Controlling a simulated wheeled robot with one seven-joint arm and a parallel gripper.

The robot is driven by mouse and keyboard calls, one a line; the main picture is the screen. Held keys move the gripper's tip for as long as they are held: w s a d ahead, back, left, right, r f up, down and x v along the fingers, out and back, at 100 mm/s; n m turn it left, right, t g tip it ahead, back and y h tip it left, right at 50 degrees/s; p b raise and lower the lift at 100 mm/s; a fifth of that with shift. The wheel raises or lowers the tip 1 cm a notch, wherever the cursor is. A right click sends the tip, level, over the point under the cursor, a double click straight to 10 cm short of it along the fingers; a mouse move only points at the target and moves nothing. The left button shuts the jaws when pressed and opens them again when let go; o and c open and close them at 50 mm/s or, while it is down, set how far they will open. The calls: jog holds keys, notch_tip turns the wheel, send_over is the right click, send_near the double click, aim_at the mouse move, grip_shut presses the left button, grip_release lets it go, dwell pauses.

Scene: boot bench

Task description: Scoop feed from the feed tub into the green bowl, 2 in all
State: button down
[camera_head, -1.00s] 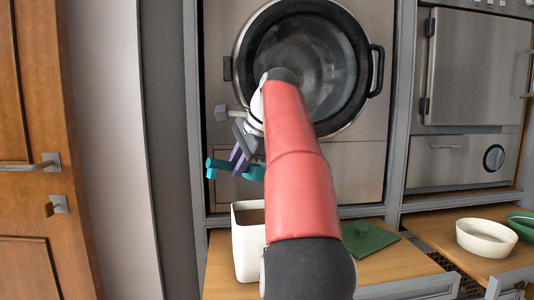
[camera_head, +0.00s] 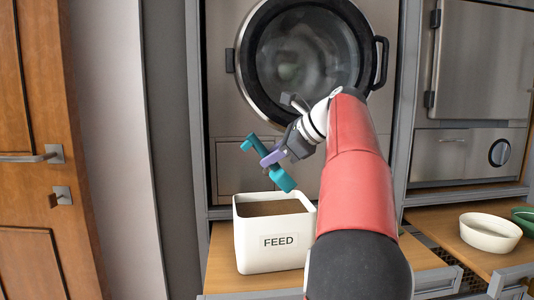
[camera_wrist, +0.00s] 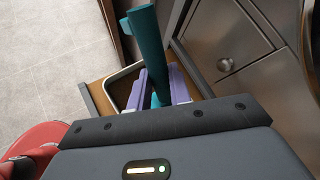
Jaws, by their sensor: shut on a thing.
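The feed tub (camera_head: 272,247) is a white square tub marked FEED, open at the top, with brown feed (camera_head: 272,208) inside. My gripper (camera_head: 272,158) has purple fingers and is shut on a teal scoop (camera_head: 284,180). It holds the scoop tilted above the tub, with the lower end close over the rim. In the wrist view the teal scoop (camera_wrist: 146,45) stands between the purple fingers (camera_wrist: 157,92), and part of the tub rim (camera_wrist: 118,76) shows behind. Whether the scoop holds feed cannot be seen. The green bowl (camera_head: 524,216) is cut off at the right edge.
A cream bowl (camera_head: 489,232) stands beside the green bowl on the right wooden shelf (camera_head: 440,228). A round-doored machine (camera_head: 300,60) is behind my arm. A wooden door (camera_head: 35,120) is at the left. A grey frame post separates the two shelves.

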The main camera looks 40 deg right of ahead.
aim_at(283, 189)
jog(key=shift+s+d+f+y+b, duration=0.1)
jog(key=shift+d+f+y+b, duration=0.1)
jog(key=shift+f+y+b, duration=0.3)
notch_tip(283, 189, down, 8)
jog(key=b, duration=0.5)
jog(key=shift+f, duration=0.25)
dwell(0.4)
